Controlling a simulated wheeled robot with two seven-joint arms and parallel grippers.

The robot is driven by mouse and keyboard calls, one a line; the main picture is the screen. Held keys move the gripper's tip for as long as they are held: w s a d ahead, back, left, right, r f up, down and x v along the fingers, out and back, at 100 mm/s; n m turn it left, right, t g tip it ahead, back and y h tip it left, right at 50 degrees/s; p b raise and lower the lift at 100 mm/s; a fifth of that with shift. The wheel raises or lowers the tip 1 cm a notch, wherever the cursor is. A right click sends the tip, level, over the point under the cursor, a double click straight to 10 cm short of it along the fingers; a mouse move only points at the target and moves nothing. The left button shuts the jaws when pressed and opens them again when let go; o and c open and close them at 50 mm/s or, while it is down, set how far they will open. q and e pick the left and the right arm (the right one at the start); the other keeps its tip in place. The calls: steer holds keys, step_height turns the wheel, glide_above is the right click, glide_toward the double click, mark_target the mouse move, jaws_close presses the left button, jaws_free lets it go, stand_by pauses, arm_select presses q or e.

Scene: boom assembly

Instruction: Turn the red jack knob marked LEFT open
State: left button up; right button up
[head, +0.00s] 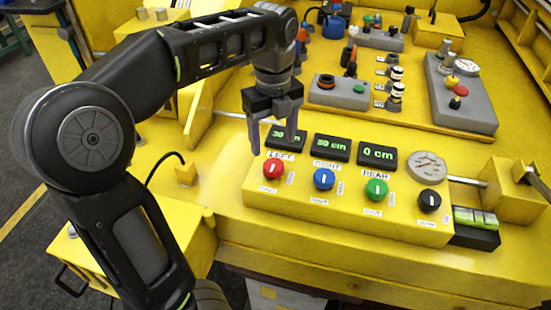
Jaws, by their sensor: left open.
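The red jack knob (273,169) sits under the label LEFT on the yellow control box (345,209), at its left end. A white line on the knob looks roughly upright. The left display (291,138) above it reads about 30 cm and is partly covered by a finger. My left gripper (273,146) is open and empty, its fingers pointing down just above and behind the red knob, apart from it as far as I can tell. My right gripper does not show.
Blue (324,179), green (376,189) and black (429,200) knobs stand in a row to the right of the red one. The other displays (332,148) read 30 cm and 0 cm. A round gauge (427,166) and grey fitting panels (461,99) lie behind.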

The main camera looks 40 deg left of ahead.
mark_target(273, 164)
arm_select(q)
steer(key=shift+f, duration=3.9)
steer(key=shift+c, duration=0.6)
steer(key=c, duration=1.3)
steer(key=shift+n, duration=0.4)
steer(key=n, duration=1)
steer(key=shift+n, duration=0.4)
steer(key=n, duration=0.6)
steer(key=shift+r, duration=0.1)
steer(key=shift+n, duration=0.3)
